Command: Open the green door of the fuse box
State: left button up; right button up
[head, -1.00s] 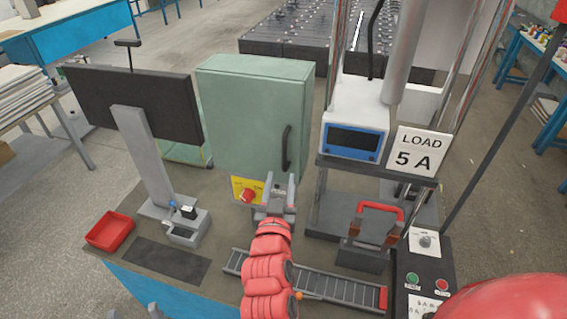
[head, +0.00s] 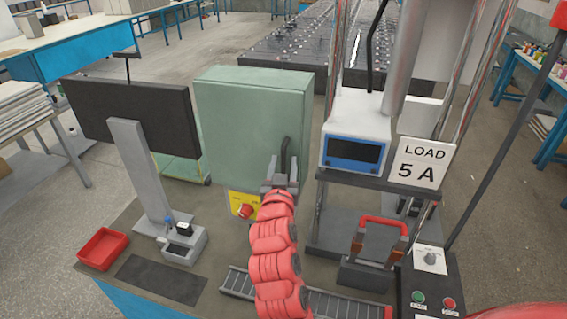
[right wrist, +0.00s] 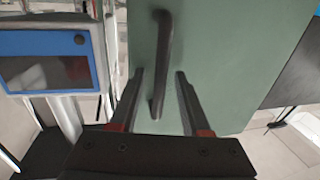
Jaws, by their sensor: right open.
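The fuse box is a green cabinet standing on the workbench, and its green door (head: 243,130) faces me and looks shut. A dark vertical handle (head: 284,158) is on the door's right side. My right gripper (head: 281,171) is at the lower part of the handle, its jaws open. In the right wrist view, the handle (right wrist: 161,62) runs up the green door (right wrist: 215,60), and its lower end lies between the two open fingers of the gripper (right wrist: 158,92). I cannot tell whether a finger touches it. My left gripper is not in view.
A yellow plate with a red rotary switch (head: 245,211) is below the door. A red tray (head: 102,249) sits at the front left.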

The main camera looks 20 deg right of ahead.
grip_shut()
dwell(1.4)
